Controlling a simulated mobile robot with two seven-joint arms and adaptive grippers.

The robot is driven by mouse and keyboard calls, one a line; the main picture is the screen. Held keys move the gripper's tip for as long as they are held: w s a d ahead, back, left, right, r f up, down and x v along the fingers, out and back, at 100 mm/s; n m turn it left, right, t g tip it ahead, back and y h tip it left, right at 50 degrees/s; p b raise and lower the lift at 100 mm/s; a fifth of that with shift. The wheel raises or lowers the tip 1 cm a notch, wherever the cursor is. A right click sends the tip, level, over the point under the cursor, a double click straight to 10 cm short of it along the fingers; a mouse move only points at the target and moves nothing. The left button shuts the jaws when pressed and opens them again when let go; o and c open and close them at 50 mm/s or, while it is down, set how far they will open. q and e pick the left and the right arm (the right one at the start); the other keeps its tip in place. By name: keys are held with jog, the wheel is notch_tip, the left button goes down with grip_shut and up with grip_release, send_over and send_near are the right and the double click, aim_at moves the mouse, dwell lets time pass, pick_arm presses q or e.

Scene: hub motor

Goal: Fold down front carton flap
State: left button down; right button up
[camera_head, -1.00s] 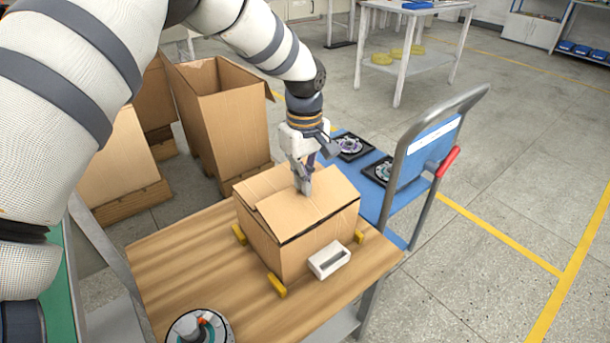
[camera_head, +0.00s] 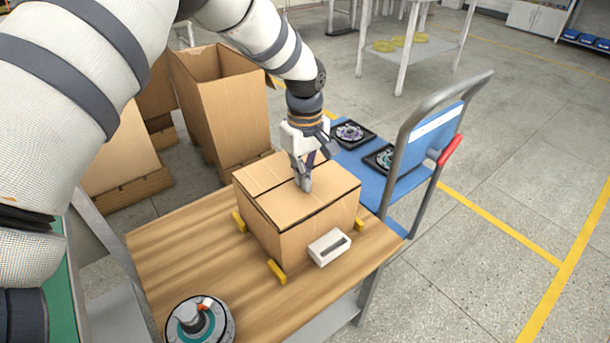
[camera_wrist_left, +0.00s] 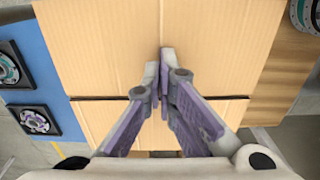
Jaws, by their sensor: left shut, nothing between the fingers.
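The carton (camera_head: 275,225) stands on the wooden tabletop between yellow corner stops. Its top flaps lie about flat, with dark seams between them. My left gripper (camera_head: 306,188) is shut and empty, fingers pointing down at the top of the carton. In the left wrist view the fingertips (camera_wrist_left: 166,72) are over a large flap (camera_wrist_left: 110,45), near the dark seam (camera_wrist_left: 100,98) by a narrower flap (camera_wrist_left: 100,115). I cannot tell whether the tips touch the cardboard. My right gripper is not in view.
A white holder (camera_head: 329,247) sits in front of the carton. A hub motor (camera_head: 200,322) lies at the table's front left. A blue cart (camera_head: 365,180) with black trays stands behind right. Tall open cartons (camera_head: 225,115) stand behind left. The table's left part is clear.

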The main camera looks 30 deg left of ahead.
pick_arm(q)
notch_tip(320, 180, up, 9)
jog(key=p, duration=0.2)
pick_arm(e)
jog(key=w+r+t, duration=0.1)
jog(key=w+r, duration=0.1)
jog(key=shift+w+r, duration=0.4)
